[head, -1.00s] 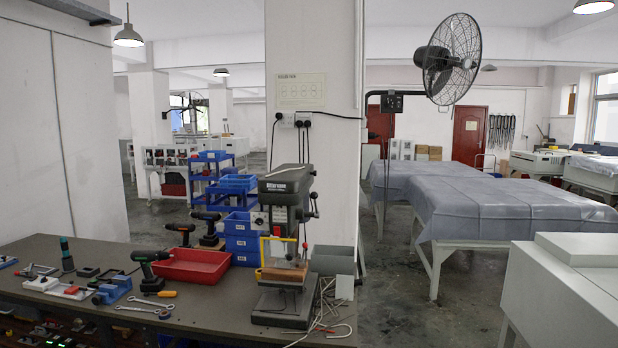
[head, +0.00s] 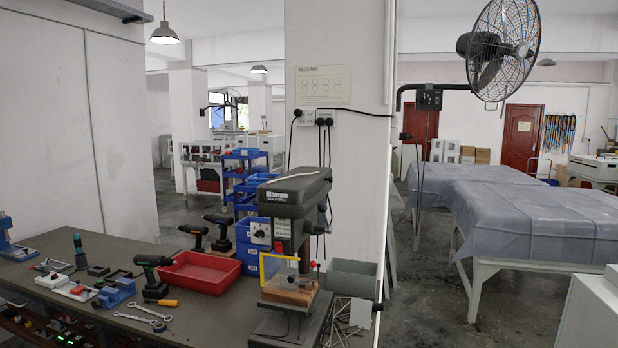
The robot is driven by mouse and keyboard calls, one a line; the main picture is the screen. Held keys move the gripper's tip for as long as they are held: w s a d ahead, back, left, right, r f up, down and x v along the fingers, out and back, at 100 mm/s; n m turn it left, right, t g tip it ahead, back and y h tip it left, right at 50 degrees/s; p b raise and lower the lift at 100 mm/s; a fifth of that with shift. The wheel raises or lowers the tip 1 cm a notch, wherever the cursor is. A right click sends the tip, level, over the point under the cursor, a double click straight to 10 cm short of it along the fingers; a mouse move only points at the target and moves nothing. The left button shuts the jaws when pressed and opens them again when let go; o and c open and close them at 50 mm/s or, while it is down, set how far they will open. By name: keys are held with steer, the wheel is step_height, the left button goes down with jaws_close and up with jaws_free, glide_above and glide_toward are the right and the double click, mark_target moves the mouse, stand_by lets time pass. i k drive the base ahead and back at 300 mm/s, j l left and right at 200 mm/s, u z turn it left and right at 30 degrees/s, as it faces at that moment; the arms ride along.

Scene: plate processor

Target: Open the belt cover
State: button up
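A drill press (head: 291,225) stands on the workbench, right of the picture's middle-left. Its dark top housing (head: 296,186), which may be the belt cover, looks closed, with a pale strip lying along its top. A clear guard with a yellow edge (head: 264,268) is at its front, above an orange-brown block (head: 290,292). A lever with a red knob shows at the guard's right. My gripper is not in view.
The workbench (head: 200,318) holds a red tray (head: 200,272), cordless drills (head: 152,274), wrenches (head: 142,320) and a blue vise (head: 117,292). A grey bin (head: 353,278) stands right of the press. A wall fan (head: 500,48) hangs above covered tables (head: 540,225). Open floor lies right of the bench.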

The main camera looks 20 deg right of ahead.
mark_target(297, 184)
steer(key=i+l+u, duration=0.4)
steer(key=l, duration=0.2)
steer(key=i+l+u, duration=0.1)
steer(key=l+u, duration=0.25)
steer(key=l, duration=0.35)
steer(key=i+l+u, duration=0.15)
steer(key=l+u, duration=0.25)
steer(key=l, duration=0.35)
steer(key=l+u, duration=0.4)
steer(key=l, duration=0.35)
